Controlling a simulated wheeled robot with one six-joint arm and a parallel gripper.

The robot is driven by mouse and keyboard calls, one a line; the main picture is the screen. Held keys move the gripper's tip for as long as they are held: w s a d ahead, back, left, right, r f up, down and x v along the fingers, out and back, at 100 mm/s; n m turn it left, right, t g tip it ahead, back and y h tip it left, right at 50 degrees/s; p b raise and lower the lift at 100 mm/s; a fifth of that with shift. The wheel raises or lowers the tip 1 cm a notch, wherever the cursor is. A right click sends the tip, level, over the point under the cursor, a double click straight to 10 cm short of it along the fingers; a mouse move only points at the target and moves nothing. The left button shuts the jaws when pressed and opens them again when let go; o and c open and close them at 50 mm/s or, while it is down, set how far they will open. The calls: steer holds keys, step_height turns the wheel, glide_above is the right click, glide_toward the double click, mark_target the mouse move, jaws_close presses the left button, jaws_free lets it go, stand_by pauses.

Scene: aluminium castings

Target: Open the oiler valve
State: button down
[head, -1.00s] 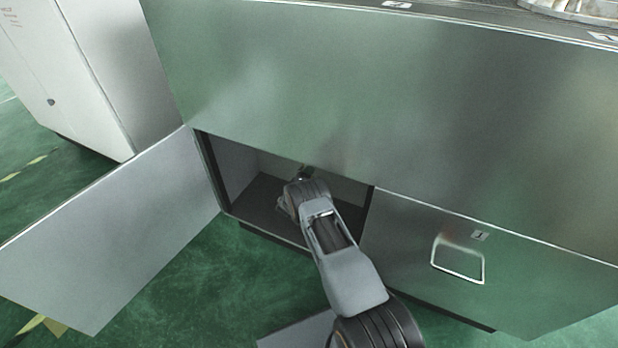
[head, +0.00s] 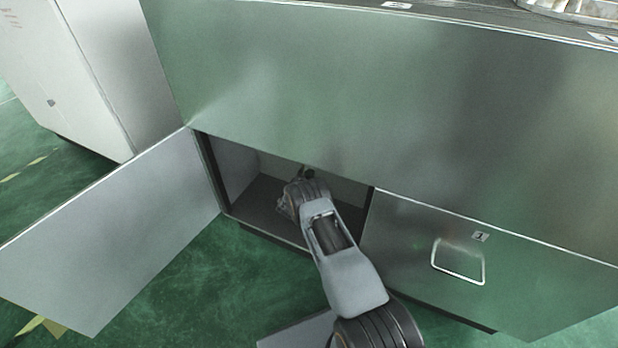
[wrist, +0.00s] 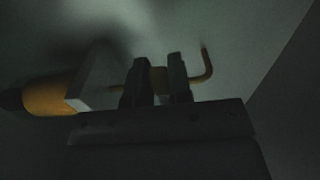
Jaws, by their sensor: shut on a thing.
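In the dim wrist view, the oiler shows as an orange cylinder (wrist: 48,96) with a dark end and a pale block (wrist: 92,84) at its right. A thin yellow-orange valve handle (wrist: 207,66) runs right from the block and bends upward at its end. My gripper (wrist: 159,78) is shut on the valve handle, one dark finger on each side of its thicker part. In the head view, my arm reaches into the open cabinet compartment (head: 238,180). The oiler and my fingertips cannot be made out clearly there.
The cabinet's open door (head: 115,235) stands out to the left. A closed front with a wire handle (head: 458,262) is at the right. The compartment walls lie close around my gripper. A white cabinet (head: 95,75) stands at the far left. Green floor is free in front.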

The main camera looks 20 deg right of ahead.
steer(key=n, duration=0.1)
steer(key=r+n+b, duration=0.1)
steer(key=n, duration=0.1)
steer(key=n+b, duration=0.1)
steer(key=shift+w+a+r, duration=0.15)
steer(key=shift+r, duration=0.15)
steer(key=n, duration=0.1)
steer(key=n+b, duration=0.1)
steer(key=r+n, duration=0.1)
steer(key=n, duration=0.1)
steer(key=shift+w+a+r+b, duration=0.1)
steer(key=shift+w+a+b, duration=0.2)
steer(key=shift+b, duration=0.1)
steer(key=n, duration=0.1)
steer(key=n+b, duration=0.1)
steer(key=n, duration=0.1)
steer(key=w+a+r+n, duration=0.1)
steer(key=shift+w+a+r+n+b, duration=0.15)
steer(key=shift+w+a+n+b, duration=0.15)
steer(key=shift+n, duration=0.6)
steer(key=shift+w+a+r+n+b, duration=0.15)
steer(key=shift+n+b, duration=0.2)
steer(key=shift+n, duration=0.55)
steer(key=shift+d, duration=0.1)
steer(key=c, duration=1)
jaws_free()
steer(key=shift+c, duration=0.2)
